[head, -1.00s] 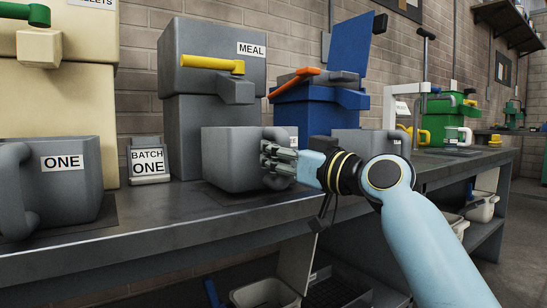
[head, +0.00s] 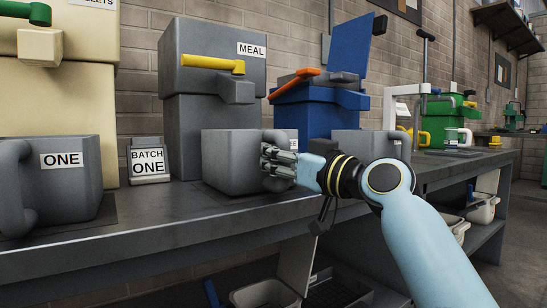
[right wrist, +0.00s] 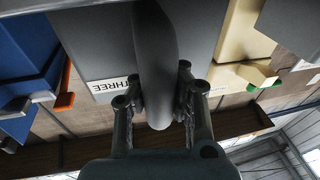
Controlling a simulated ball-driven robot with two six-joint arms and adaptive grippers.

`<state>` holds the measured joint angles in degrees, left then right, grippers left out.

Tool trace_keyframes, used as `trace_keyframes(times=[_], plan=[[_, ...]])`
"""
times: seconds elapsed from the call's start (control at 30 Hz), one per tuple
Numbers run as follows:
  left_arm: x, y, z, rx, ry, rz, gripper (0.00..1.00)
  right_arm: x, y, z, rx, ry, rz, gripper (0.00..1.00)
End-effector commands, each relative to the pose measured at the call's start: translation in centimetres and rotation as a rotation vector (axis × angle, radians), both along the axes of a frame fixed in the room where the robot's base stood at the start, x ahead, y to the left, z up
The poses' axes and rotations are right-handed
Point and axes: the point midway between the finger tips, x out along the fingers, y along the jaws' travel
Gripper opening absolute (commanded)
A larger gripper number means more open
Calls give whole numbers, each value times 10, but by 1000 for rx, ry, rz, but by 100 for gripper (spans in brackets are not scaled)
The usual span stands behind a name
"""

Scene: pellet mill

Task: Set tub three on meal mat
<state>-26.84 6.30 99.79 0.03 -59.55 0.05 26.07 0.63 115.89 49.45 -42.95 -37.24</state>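Tub three (head: 232,162) is a grey tub in front of the grey meal machine (head: 190,60). It looks upright. Its label, THREE, shows upside down on the tub in the right wrist view (right wrist: 100,88). My right gripper (head: 276,160) is at the tub's right side, shut on its handle (right wrist: 155,60), with fingers on both sides of it. The dark meal mat (head: 228,201) shows only as a thin edge beneath the tub, which hides the rest. I cannot tell whether the tub touches it. My left gripper is not in view.
Tub one (head: 60,185) stands at the left of the bench (head: 150,222). A BATCH ONE sign (head: 149,160) stands between the tubs. Another grey tub (head: 365,144) stands right, behind my arm, near the blue machine (head: 305,105).

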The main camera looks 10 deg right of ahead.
Motion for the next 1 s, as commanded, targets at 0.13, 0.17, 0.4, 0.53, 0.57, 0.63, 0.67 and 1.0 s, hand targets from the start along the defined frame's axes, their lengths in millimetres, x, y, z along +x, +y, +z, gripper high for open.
trace_keyframes(times=[0.13,0.17,0.4,0.53,0.57,0.63,0.67,1.0], plan=[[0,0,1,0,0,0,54,0,0,4,3,-8,-1,0],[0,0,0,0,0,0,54,0,0,4,3,-8,-1,0],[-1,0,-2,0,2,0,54,0,0,1,3,-8,-1,0],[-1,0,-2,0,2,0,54,0,0,1,3,-8,-1,0],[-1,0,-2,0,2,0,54,0,0,1,3,-8,-1,0],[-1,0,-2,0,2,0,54,0,0,1,3,-8,-1,0],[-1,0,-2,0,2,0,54,0,0,1,3,-8,-1,0],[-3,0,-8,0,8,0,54,0,0,-3,5,-14,0,0]])
